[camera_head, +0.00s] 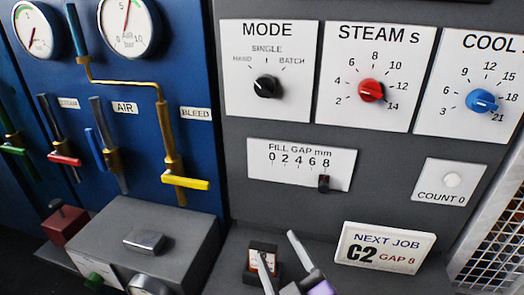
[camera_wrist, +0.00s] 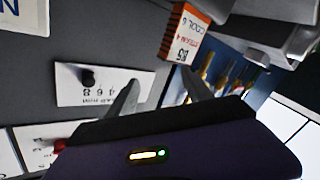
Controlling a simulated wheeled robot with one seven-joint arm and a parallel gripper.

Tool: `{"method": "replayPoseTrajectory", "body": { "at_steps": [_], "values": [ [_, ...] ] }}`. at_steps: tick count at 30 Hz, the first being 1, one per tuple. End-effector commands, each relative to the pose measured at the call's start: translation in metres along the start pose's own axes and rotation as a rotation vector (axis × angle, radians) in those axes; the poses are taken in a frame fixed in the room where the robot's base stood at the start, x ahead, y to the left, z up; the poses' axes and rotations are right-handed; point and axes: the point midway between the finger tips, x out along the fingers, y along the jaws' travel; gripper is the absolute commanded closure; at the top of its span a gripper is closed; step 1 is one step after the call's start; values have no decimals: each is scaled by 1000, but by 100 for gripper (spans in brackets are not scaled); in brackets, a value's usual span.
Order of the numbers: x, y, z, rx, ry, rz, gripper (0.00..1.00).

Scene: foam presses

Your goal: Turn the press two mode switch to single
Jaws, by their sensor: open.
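The mode switch is a black knob (camera_head: 266,86) on a white plate (camera_head: 240,108) marked HAND, SINGLE and BATCH, in the upper middle of the head view. SINGLE is the top mark. I cannot tell surely which mark the knob points at. No press number is legible. My gripper (camera_head: 279,247) is open and empty at the bottom of the head view, well below the mode plate and apart from it. In the wrist view my gripper (camera_wrist: 161,78) has its two fingers spread near the fill gap plate (camera_wrist: 120,88), which appears upside down. The mode knob is not identifiable there.
Right of the mode plate are a red steam knob (camera_head: 371,90) and a blue cool knob (camera_head: 481,101). The fill gap slider (camera_head: 324,183) sits below. Valve levers (camera_head: 185,182) line the left.

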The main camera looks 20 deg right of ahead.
Motion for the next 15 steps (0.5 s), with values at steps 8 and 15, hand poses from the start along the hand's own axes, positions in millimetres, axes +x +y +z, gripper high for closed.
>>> {"method": "replayPoseTrajectory", "body": {
  "at_steps": [8, 15],
  "values": [
    [58, 44, -105, 25, 9, 193, 40],
    [74, 90, -190, 147, -40, 353, 40]
  ]
}}
